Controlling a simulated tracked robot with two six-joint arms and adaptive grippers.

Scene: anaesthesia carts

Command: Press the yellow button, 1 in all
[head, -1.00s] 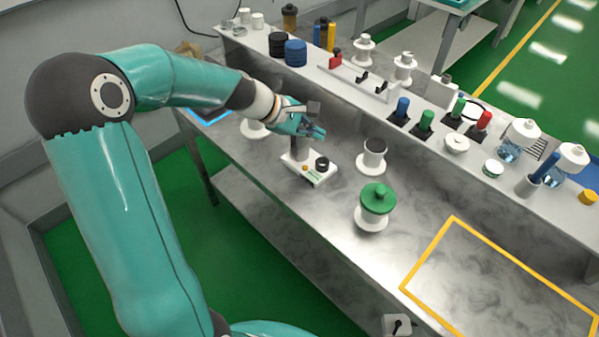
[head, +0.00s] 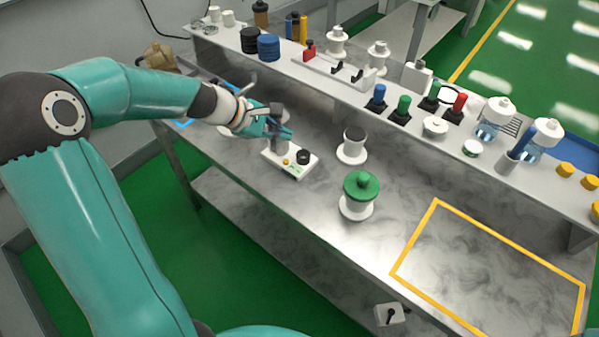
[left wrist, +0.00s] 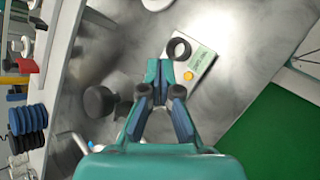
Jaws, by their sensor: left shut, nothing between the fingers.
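The yellow button (head: 285,161) is a small round knob on a white box (head: 270,155) that lies on the metal table. The box also bears a black round knob (head: 303,157) and a green label. In the left wrist view the yellow button (left wrist: 189,75) is on the near corner of the box (left wrist: 205,58), right of the fingertips. My left gripper (head: 288,135) is shut and empty, above and behind the box in the head view. Its fingertips (left wrist: 160,84) show together in the wrist view, apart from the button in the picture. My right gripper is not in view.
A raised shelf behind holds bottles, blue discs (head: 268,46) and coloured plugs. A yellow-outlined area (head: 500,270) on the table at right is empty.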

